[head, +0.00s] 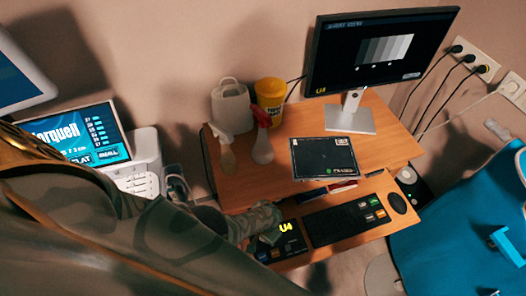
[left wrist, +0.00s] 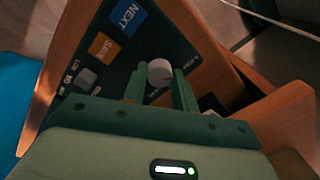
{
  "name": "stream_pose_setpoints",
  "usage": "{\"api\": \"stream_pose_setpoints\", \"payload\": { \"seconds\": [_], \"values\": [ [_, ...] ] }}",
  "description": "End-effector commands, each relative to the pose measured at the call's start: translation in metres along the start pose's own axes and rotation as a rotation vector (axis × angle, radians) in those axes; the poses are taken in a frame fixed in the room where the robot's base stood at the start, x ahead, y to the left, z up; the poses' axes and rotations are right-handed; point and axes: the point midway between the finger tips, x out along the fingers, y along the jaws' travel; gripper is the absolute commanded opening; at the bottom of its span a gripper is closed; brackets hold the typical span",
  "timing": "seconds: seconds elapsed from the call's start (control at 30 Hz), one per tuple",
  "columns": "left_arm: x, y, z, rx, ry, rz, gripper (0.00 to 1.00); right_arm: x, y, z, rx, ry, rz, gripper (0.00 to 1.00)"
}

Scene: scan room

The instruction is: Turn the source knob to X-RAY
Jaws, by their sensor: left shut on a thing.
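The source knob (left wrist: 159,72) is a small pale grey round knob on a dark control panel (left wrist: 188,48) in the left wrist view. My left gripper (left wrist: 162,88) has its green fingers on either side of the knob and is shut on it. The knob's pointer and the source labels cannot be read. In the head view my left gripper (head: 264,224) reaches down to the panel (head: 292,250) at the desk's front edge and hides the knob. A yellow readout shows beside it. My right gripper is not in view.
A blue NEXT button (left wrist: 127,17) and an orange button (left wrist: 103,46) lie close to the knob. A keyboard (head: 340,222) and mouse (head: 397,203) are to the right. A tablet-like plate (head: 324,157), spray bottles, a yellow tub (head: 271,97) and a monitor (head: 375,55) stand behind.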

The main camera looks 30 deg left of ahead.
Motion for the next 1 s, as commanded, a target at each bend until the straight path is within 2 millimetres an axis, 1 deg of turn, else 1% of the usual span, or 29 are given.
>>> {"api": "stream_pose_setpoints", "payload": {
  "seconds": [0.1,0.33,0.83,0.87,0.9,0.93,1.0],
  "values": [
    [0.0006,0.001,0.0008,-0.059,-0.004,0.002,0.05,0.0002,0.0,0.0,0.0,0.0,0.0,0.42],
    [0.0006,0.0008,0.0005,-0.125,-0.007,0.001,0.05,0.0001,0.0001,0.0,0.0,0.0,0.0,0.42],
    [0.0006,0.0007,0.0006,-0.144,-0.008,0.001,0.05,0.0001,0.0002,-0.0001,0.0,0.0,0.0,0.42],
    [0.0006,0.0007,0.0006,-0.144,-0.008,0.001,0.31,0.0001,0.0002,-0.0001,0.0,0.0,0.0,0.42],
    [0.0006,0.0007,0.0006,-0.144,-0.008,0.001,0.42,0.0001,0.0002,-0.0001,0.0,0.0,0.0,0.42],
    [0.0006,0.0007,0.0006,-0.144,-0.008,0.001,0.5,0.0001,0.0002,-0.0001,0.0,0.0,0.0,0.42],
    [0.0005,0.0006,0.0005,-0.143,-0.008,0.001,0.5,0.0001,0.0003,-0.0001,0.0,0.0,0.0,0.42]
  ]
}}
